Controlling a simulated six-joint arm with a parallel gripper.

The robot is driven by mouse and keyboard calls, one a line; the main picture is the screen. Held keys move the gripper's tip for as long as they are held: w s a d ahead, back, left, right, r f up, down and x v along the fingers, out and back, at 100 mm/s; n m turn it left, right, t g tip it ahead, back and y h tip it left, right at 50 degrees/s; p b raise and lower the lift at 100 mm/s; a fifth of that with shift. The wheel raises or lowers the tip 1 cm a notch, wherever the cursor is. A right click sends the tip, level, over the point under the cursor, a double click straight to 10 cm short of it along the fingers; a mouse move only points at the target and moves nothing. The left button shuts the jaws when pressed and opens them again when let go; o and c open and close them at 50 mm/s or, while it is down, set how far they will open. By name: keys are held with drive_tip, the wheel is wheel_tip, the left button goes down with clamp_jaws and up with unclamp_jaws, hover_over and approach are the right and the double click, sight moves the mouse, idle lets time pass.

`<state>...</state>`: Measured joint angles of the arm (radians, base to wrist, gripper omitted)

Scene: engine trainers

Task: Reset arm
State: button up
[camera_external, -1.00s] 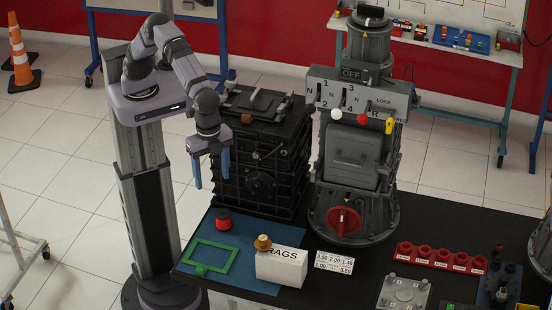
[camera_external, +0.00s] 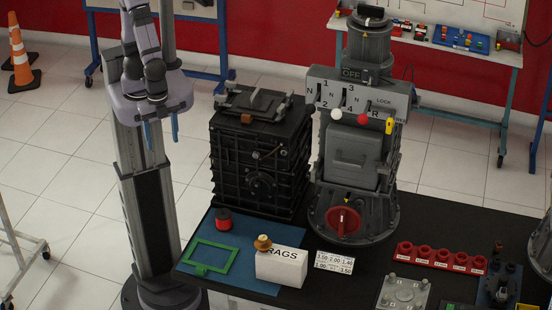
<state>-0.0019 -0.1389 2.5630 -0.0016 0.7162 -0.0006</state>
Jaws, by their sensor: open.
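My gripper (camera_external: 161,130) is at the upper left, beside the top of my column, with its two blue fingers pointing down. The fingers are apart with nothing seen between them. My arm is folded up above the column, clear of the workbench. The gripper body is partly hidden by the lilac mount.
A black engine box (camera_external: 258,165) stands on the dark bench right of my column, with a grey gear trainer (camera_external: 352,150) beside it. A blue mat (camera_external: 240,242) in front holds a green frame (camera_external: 211,257), a red spool (camera_external: 223,219) and a white RAGS box (camera_external: 281,268).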

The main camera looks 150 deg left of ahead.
wheel_tip(320, 180, down, 8)
drive_tip(key=b, duration=0.8)
